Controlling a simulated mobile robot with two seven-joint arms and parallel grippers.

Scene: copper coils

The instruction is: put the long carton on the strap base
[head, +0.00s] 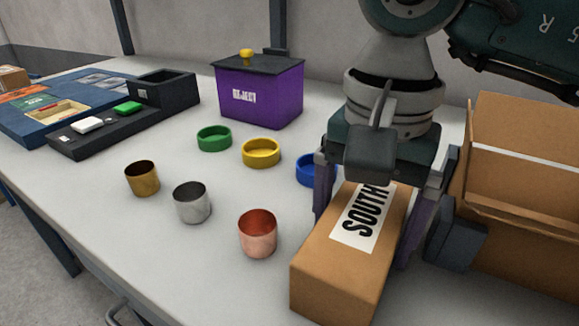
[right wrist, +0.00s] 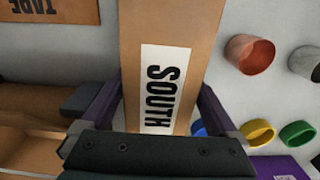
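The long carton (head: 335,262) is a brown box with a white SOUTH label on its top. It lies lengthwise at the near right of the table in the head view. It also runs down the middle of the right wrist view (right wrist: 170,25). My right gripper (head: 365,225) is above it, with one finger along each long side. The fingers appear to press on both sides, in the right wrist view (right wrist: 162,90) too. Whether the carton is clear of the table is hard to tell. I cannot identify the strap base. My left gripper is out of view.
A large open carton (head: 525,185) and a dark block (head: 456,232) stand close right of the gripper. Copper (head: 258,235), silver (head: 192,203) and brass (head: 142,179) cups stand left. Green, yellow and blue rings and a purple REJECT bin (head: 260,95) lie behind.

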